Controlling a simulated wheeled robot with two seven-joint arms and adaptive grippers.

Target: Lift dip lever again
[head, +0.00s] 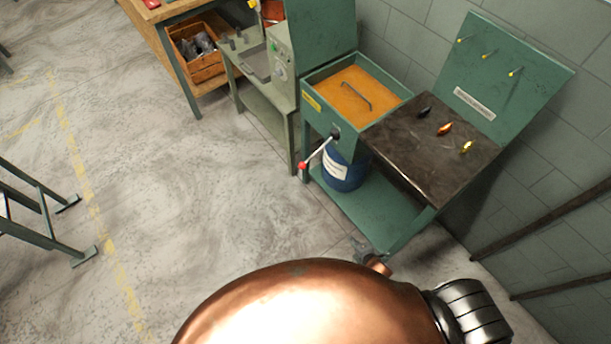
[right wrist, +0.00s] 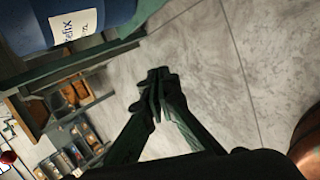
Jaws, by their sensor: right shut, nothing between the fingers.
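The dip lever (head: 320,150) is a thin pale rod on the front of the green dip tank (head: 310,103). It slants down and left from a dark pivot to a red ball knob (head: 302,166). The tank holds orange liquid with a curved metal handle showing in it. My right gripper (head: 362,248) is low, below and right of the knob and apart from it, partly hidden behind my copper arm. In the right wrist view the fingers (right wrist: 157,92) are together and empty. My left gripper is out of view.
A blue drum (head: 345,172) stands under the tank; it fills the top left of the right wrist view (right wrist: 70,20). A dark-topped bench (head: 420,170) with small lures adjoins the tank. A coiler stand (head: 262,95) and wooden crate (head: 195,75) are left. Floor in front is clear.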

